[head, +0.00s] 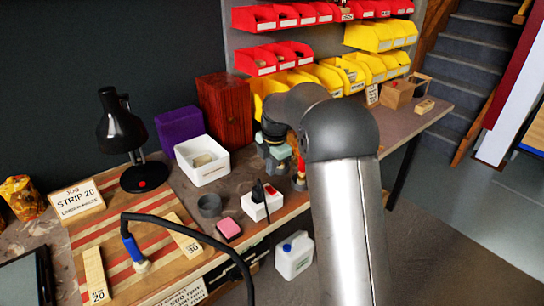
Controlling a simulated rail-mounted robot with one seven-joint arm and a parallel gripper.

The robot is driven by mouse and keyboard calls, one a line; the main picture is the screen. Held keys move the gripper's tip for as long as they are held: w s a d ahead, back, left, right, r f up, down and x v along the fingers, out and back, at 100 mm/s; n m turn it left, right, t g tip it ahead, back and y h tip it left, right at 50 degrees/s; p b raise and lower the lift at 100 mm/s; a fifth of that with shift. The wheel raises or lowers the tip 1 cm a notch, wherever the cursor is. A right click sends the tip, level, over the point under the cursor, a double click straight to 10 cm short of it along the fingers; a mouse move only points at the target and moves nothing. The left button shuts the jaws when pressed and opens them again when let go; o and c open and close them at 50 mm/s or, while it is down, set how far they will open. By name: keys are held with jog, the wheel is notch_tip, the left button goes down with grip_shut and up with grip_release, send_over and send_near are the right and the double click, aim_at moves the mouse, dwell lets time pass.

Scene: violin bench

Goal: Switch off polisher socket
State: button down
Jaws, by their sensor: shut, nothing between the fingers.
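A white socket box (262,203) sits near the front edge of the bench. A black plug (258,190) with a dark cable stands in it, and a small red part, perhaps its switch, shows on top. I cannot tell the switch's position. The polisher (132,250), with a blue grip, pale tip and thick black hose, stands on the striped board at the left. My gripper (273,168) is shut and empty, behind the socket box and apart from it. My own arm partly hides the area around it.
A white tray (203,160) and a black lamp (122,130) are further left. A white canister (294,255) stands below the bench edge.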

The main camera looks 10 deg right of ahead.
aim_at(269, 188)
jog(key=f, duration=0.6)
jog(key=shift+w+a+f, duration=0.2)
jog(key=shift+w+f, duration=0.05)
jog(key=shift+w, duration=0.1)
jog(key=shift+w+p, duration=0.1)
jog(key=shift+p, duration=0.45)
